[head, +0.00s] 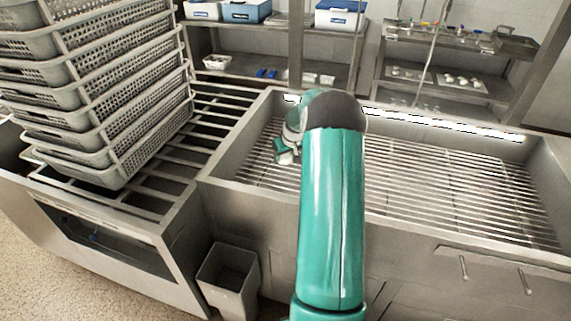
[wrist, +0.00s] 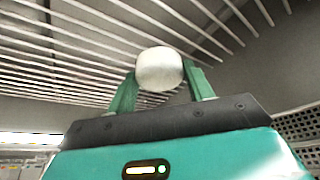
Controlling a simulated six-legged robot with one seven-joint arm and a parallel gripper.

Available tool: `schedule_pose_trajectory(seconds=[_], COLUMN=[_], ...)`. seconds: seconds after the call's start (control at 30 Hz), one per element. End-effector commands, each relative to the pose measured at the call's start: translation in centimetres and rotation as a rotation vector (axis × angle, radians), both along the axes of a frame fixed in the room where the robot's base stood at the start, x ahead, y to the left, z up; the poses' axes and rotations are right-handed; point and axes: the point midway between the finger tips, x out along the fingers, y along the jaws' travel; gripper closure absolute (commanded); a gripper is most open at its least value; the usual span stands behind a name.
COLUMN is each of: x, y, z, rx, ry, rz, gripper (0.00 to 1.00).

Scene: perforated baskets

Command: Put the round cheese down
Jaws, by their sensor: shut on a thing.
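The round cheese (wrist: 159,68) is a small white ball-like piece in the wrist view. My gripper (wrist: 160,80) has its two green fingers on either side of it and is shut on it. In the head view my gripper (head: 284,153) is over the left part of the slatted metal sink (head: 430,185), partly hidden behind my arm. The cheese is hard to make out there. The wrist view shows the slats (wrist: 70,50) beyond the cheese; I cannot tell whether it touches them.
A tall stack of grey perforated baskets (head: 100,90) stands on the slatted rack (head: 215,115) at the left. A grey bin (head: 228,275) stands below in front. Shelves behind hold blue-and-white boxes (head: 340,14). The right part of the sink grate is clear.

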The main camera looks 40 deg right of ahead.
Motion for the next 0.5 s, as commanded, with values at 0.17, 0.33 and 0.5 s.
schedule_pose_trajectory(seconds=[0.17,0.33,0.5], x=[2.1,2.8,3.2], y=[-1.2,-1.8,-2.0], z=[-3.0,-4.0,-5.9], rx=[0.000,-0.001,0.003], ry=[0.000,-0.001,0.002], rz=[0.001,-0.001,-0.002], gripper=[0.76,0.76,0.76])
